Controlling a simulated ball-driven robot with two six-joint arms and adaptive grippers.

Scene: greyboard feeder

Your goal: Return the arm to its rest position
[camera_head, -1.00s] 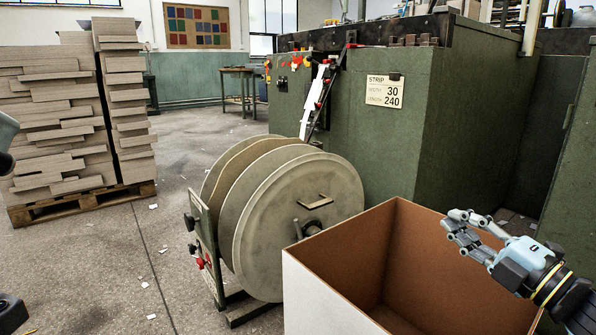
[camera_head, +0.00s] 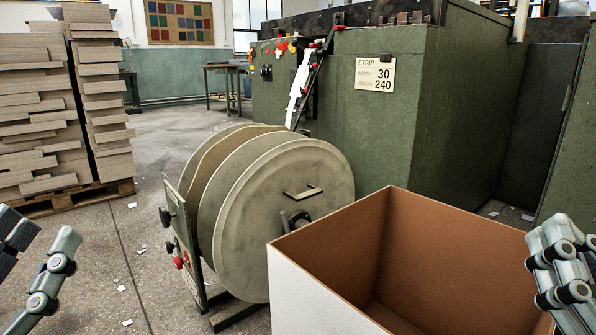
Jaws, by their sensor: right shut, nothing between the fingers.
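My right gripper (camera_head: 558,262) is at the right edge of the picture, by the right rim of the open cardboard box (camera_head: 330,232). Its grey fingers lie together with nothing between them. My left gripper (camera_head: 42,238) is at the lower left edge, partly cut off by the frame. Its fingers stand apart with floor showing between them, and it holds nothing that I can see. Most of both arms is out of view.
The box is brown inside and looks empty; its near end is cut off. A reel (camera_head: 290,218) on a stand is left of it. A green machine (camera_head: 450,120) stands behind. Stacked greyboard (camera_head: 97,90) sits on a pallet (camera_head: 75,199) at left. Paper scraps litter the floor.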

